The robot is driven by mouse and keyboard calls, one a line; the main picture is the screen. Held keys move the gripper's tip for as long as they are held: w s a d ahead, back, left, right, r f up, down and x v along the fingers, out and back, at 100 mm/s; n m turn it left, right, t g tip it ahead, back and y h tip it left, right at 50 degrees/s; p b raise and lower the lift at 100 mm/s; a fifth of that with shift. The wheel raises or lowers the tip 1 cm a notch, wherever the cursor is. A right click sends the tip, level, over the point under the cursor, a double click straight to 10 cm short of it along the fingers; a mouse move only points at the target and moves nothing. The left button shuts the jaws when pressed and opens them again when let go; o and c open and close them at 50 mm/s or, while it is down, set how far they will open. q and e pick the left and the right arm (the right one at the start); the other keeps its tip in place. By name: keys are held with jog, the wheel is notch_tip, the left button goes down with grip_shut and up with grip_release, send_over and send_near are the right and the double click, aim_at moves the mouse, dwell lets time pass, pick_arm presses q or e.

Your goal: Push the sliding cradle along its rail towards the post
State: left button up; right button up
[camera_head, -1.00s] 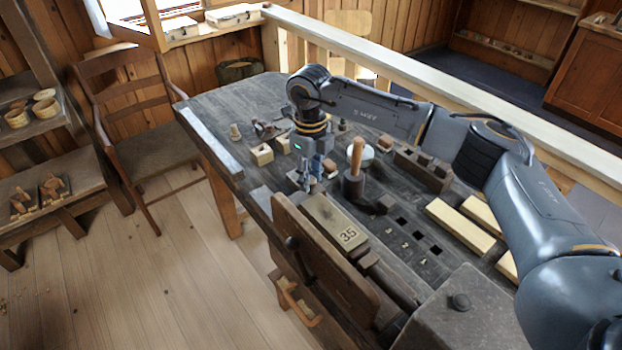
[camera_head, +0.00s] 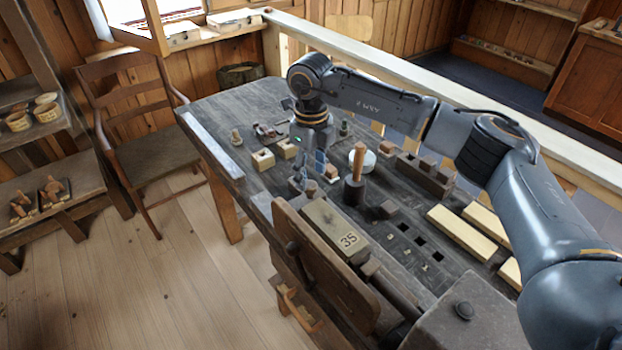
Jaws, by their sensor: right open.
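My right gripper (camera_head: 300,186) is open and points down over the table, just behind the tan block marked 35 (camera_head: 328,222). It holds nothing that I can see. A dark post with a light wooden top (camera_head: 358,163) stands upright to its right. A small reddish-brown block (camera_head: 331,173) is close beside the fingers, partly hidden by them. I cannot tell for certain which piece is the sliding cradle or which is its rail. Contact at the fingertips is too small to judge. My left gripper is not in view.
A large wooden vise jaw (camera_head: 330,262) stands at the table's front edge. Light blocks (camera_head: 262,160) lie left of my gripper. A dark rack with brown blocks (camera_head: 424,176) and pale planks (camera_head: 460,232) lie to the right. The table's (camera_head: 225,118) far left is clear.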

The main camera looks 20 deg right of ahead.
notch_tip(320, 180, up, 9)
jog(key=shift+f, duration=0.1)
dwell(0.6)
